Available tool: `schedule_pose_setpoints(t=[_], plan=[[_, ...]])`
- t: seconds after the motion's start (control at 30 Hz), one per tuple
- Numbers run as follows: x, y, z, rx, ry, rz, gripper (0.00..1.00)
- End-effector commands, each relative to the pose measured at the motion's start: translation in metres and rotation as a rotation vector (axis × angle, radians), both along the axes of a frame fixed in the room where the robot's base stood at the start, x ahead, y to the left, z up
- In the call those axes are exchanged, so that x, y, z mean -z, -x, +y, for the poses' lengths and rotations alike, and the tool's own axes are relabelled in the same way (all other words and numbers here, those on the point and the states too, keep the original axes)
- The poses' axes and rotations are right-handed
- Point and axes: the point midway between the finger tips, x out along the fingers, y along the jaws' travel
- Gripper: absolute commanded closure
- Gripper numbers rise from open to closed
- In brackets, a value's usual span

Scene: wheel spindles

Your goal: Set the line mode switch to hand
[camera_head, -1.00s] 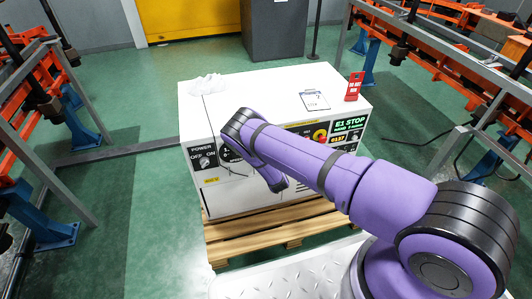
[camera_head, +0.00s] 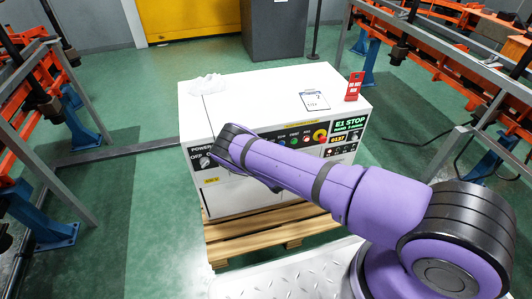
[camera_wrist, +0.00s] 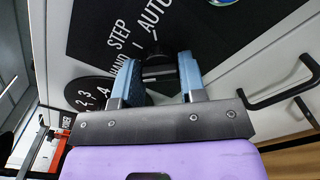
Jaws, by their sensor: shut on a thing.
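In the wrist view, the line mode switch (camera_wrist: 154,50) is a dark knob on a black label plate (camera_wrist: 205,30) printed HAND, STEP and AUTO in white. My gripper (camera_wrist: 160,76) has its two blue-padded fingers on either side of the knob, shut on it. The fingers partly cover the knob, and I cannot tell which word it points to. In the head view my own arm hides the switch and my gripper against the front of the white cabinet (camera_head: 262,95).
A round black dial plate with numbers (camera_wrist: 88,95) lies beside the switch. Black handles (camera_wrist: 285,88) stick out at right. In the head view, a red stop button (camera_head: 320,136) and a green-lit display (camera_head: 349,124) are on the cabinet front. A clipboard (camera_head: 314,100) and red sign (camera_head: 354,86) are on top.

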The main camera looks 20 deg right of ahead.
Motion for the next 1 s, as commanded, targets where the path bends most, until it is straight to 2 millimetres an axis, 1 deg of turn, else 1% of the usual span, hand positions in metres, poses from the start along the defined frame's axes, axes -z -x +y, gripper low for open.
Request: schedule_pose_setpoints(t=[0.07, 0.1, 0.2, 0.47, 0.57, 0.67, 1.0], plan=[[0.001, 0.001, 0.000, 0.000, 0.001, 0.001, 0.86], [0.001, 0.001, 0.000, -0.001, 0.001, 0.002, 0.57], [0.001, 0.001, 0.000, 0.000, 0.001, 0.001, 0.36], [0.000, 0.001, 0.000, -0.001, 0.000, 0.001, 0.36], [0.001, 0.004, 0.000, -0.001, 0.000, 0.001, 0.36], [0.001, 0.015, 0.000, 0.000, 0.001, 0.003, 0.36], [0.001, 0.077, 0.000, -0.001, 0.002, 0.004, 0.36]])
